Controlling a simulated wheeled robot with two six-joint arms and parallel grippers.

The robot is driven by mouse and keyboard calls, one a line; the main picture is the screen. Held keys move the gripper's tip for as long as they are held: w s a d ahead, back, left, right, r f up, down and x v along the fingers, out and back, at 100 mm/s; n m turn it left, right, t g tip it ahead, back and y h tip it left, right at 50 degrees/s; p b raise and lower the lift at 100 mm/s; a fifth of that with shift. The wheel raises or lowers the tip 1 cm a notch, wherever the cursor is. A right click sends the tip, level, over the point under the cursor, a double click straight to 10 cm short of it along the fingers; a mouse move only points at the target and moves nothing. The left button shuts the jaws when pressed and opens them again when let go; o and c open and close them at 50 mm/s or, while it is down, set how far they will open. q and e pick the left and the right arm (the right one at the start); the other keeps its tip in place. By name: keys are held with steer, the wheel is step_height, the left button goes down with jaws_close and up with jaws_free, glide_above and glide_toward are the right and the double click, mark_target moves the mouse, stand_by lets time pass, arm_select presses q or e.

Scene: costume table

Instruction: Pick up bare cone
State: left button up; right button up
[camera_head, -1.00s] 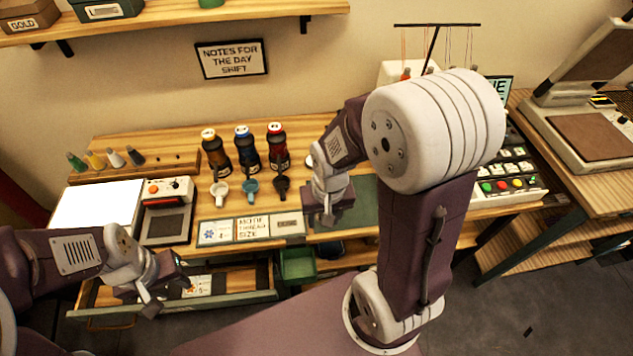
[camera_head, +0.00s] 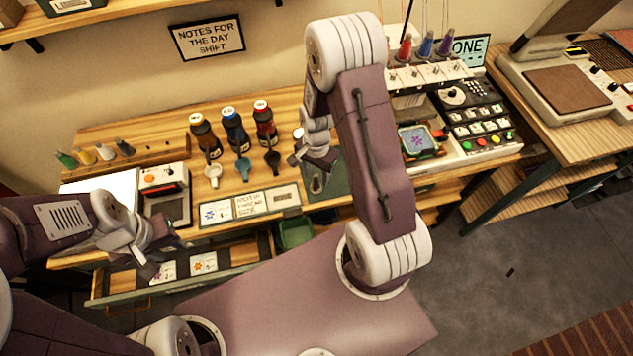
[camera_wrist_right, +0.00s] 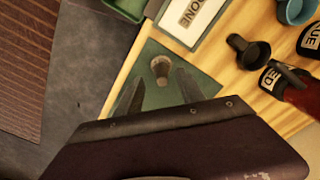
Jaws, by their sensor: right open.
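The bare cone (camera_wrist_right: 160,66) is a small grey-brown piece on the green mat (camera_wrist_right: 152,50) in the right wrist view. It seems to stand on the mat, seen from above. My right gripper (camera_wrist_right: 162,80) is open, its two dark fingers pointing toward the cone from either side. I cannot tell how high the fingertips are above it. In the head view my right gripper (camera_head: 305,157) is over the mat (camera_head: 338,182), and the cone is hard to make out. My left gripper (camera_head: 162,256) is over the open drawer at left; its jaw opening is unclear.
Several labelled bottles (camera_head: 234,132) and small cups (camera_head: 243,168) stand left of the mat. A label board (camera_head: 250,205) lies along the front edge. The machine (camera_head: 470,120) with coloured thread cones is at right. The drawer (camera_head: 210,262) and green bin (camera_head: 294,233) are below.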

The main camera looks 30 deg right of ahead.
steer(key=shift+f, duration=0.6)
steer(key=shift+w+a+f, duration=0.1)
steer(key=shift+w+f, duration=0.15)
steer(key=shift+s, duration=0.1)
jaws_close()
steer(key=shift+r, duration=0.15)
steer(key=r, duration=0.2)
steer(key=d+r, duration=0.1)
steer(key=r, duration=0.1)
steer(key=shift+d+r, duration=0.1)
steer(key=shift+r, duration=0.15)
steer(key=s+d+r, duration=0.1)
steer(key=d+r, duration=0.5)
steer(key=d, duration=0.4)
steer(key=shift+s+d+r+b, duration=0.15)
steer(key=shift+s+d+b, duration=0.1)
steer(key=shift+b, duration=0.2)
